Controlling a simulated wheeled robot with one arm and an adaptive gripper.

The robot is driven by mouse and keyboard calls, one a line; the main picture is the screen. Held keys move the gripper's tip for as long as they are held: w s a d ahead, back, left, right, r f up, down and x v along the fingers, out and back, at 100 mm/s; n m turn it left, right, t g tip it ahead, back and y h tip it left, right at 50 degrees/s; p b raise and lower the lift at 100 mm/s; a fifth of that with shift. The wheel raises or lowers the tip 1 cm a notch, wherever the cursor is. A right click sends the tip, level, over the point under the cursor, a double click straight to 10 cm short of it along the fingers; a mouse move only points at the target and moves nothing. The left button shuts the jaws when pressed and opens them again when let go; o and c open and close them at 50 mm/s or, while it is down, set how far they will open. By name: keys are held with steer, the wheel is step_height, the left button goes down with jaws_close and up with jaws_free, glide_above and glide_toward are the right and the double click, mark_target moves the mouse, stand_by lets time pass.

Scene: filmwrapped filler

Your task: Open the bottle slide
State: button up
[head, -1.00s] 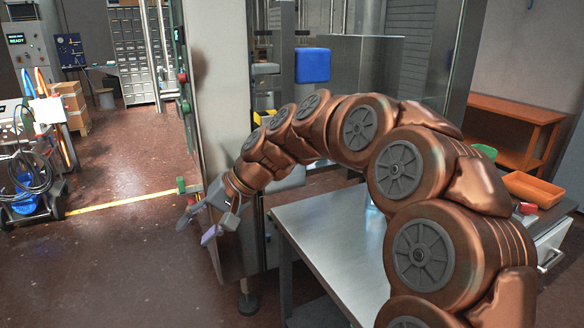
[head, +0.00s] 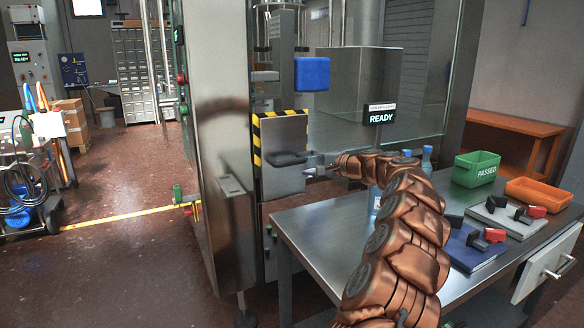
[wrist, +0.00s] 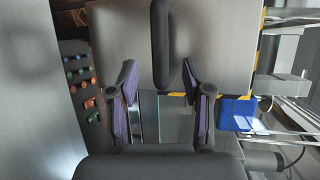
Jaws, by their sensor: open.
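The slide is taken to be the grey metal panel (head: 284,130) with a yellow-black striped edge on the machine's front. It bears a dark horizontal handle (head: 287,159) near its middle. In the wrist view the handle (wrist: 160,45) shows as a dark upright bar on the grey panel (wrist: 215,45). My gripper (head: 309,169) is just right of the handle in the head view. In the wrist view my gripper (wrist: 159,80) has its two fingers apart, with the handle's end showing between them. Nothing is clamped; contact with the handle cannot be told.
A steel table (head: 325,221) stands right of the machine, with bottles (head: 427,158), a green PASSED bin (head: 476,168), an orange tray (head: 538,192) and clamps on plates. A READY sign (head: 381,117) hangs above.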

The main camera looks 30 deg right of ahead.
mark_target(294, 163)
steer(key=shift+p+x, duration=0.5)
steer(key=shift+x, duration=3.4)
jaws_close()
